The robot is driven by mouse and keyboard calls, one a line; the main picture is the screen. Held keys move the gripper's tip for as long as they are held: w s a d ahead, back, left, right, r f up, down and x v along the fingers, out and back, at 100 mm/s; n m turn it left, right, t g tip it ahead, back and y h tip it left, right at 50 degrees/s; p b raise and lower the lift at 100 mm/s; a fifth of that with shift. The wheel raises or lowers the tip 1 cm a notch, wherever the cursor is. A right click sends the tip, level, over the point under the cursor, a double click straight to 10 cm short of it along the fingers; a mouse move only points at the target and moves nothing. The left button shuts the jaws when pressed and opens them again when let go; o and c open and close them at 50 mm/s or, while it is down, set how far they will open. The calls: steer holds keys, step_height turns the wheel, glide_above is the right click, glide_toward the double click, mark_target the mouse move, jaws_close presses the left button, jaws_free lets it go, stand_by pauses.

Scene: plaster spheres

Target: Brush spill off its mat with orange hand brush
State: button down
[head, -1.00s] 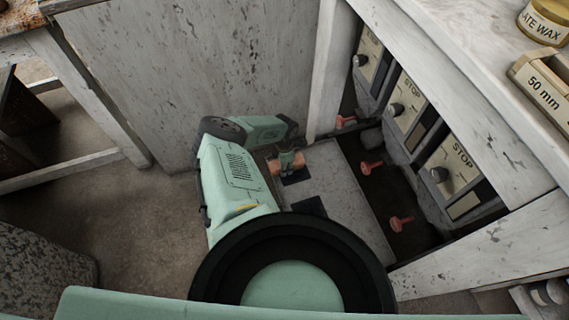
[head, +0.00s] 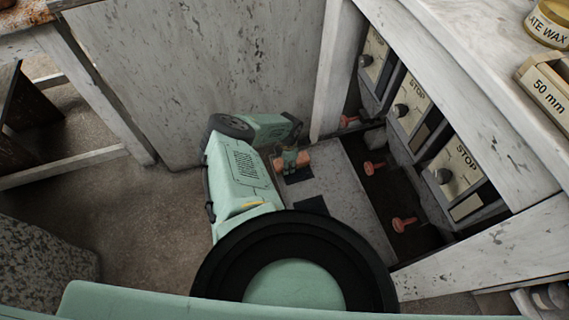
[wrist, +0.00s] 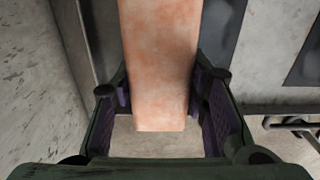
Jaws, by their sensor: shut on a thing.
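My gripper (head: 291,158) is low inside the open cabinet, shut on the orange hand brush (head: 306,158). In the wrist view the brush (wrist: 160,65) is a long, worn orange block between both fingers of the gripper (wrist: 160,112), its near end pointing toward me. A dark square mat (head: 298,174) lies just below the gripper in the head view, on a pale grey board (head: 345,190). A second dark mat (head: 312,205) lies nearer, partly behind my arm. Dark mat surface (wrist: 225,45) shows beside the brush in the wrist view. I cannot make out the spill.
Several red knobs (head: 374,168) stand in the dark strip right of the board. Panels marked STOP (head: 455,170) line the cabinet's right side. A pale cabinet wall (head: 190,70) stands behind my arm. A shelf with a wax tin (head: 548,24) is at upper right.

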steer(key=shift+w+d, duration=0.2)
steer(key=shift+d, duration=0.4)
steer(key=shift+w+d, duration=0.2)
steer(key=shift+d, duration=0.35)
steer(key=shift+a, duration=0.1)
steer(key=shift+s+a+r+p, duration=0.1)
steer(key=shift+s+a+p, duration=0.3)
steer(key=shift+a, duration=0.3)
steer(key=shift+s+a+p, duration=0.2)
steer(key=shift+s+a, duration=0.1)
steer(key=shift+a, duration=0.4)
steer(key=shift+s+a+p, duration=0.2)
steer(key=shift+s+a, duration=0.05)
steer(key=shift+a, duration=0.45)
steer(key=shift+f, duration=0.2)
steer(key=shift+w+d, duration=0.45)
steer(key=shift+d, duration=0.3)
steer(key=shift+w+d+r+b, duration=0.1)
steer(key=shift+w+d+b, duration=0.15)
steer(key=shift+d, duration=0.5)
steer(key=shift+w+d+r+b, duration=0.1)
steer(key=shift+w+d+b, duration=0.15)
steer(key=shift+d, duration=0.45)
